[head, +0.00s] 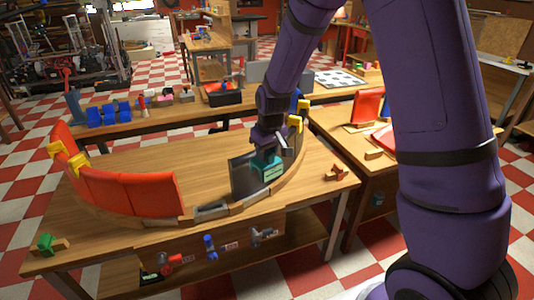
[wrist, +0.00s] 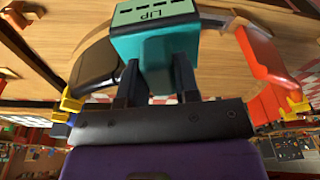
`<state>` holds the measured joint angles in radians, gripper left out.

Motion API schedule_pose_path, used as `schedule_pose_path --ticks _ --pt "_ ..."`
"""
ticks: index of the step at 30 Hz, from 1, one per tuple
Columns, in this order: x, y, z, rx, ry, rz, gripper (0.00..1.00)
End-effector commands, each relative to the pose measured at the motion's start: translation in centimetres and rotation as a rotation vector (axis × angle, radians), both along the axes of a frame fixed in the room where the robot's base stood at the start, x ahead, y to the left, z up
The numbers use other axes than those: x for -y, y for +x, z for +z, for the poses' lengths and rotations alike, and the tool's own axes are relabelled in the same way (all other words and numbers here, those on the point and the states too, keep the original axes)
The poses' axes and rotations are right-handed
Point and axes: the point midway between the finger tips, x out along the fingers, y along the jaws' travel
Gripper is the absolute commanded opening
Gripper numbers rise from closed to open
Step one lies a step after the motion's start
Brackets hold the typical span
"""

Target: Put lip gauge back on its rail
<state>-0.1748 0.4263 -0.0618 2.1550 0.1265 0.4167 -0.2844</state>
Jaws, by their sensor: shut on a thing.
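The lip gauge (head: 268,170) is a teal block with a pale label. In the wrist view the label on the gauge (wrist: 155,40) reads "LIP". My gripper (head: 267,153) is shut on it; both dark fingers of my gripper (wrist: 157,78) flank the block in the wrist view. The gauge is at the curved assembly on the table, beside a dark panel (head: 242,175); I cannot tell whether it touches it. A board below the table's front edge (head: 225,258) carries hanging tools and small labels; I cannot tell which part is the gauge's rail.
Red curved panels (head: 130,190) with yellow clamps (head: 78,163) stand on the table's left side. A red tool (head: 172,261), blue tool (head: 209,246) and grey tool (head: 263,235) hang below the front edge. A small brown-red piece (head: 335,173) lies at right. The middle tabletop is clear.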

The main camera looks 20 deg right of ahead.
Motion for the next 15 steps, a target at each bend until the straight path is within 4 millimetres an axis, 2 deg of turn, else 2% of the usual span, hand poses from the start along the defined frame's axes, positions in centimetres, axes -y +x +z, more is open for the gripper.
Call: schedule_pose_path --ticks 15 --pt "0.0 0.1 2.7 0.003 0.001 0.0 0.0"
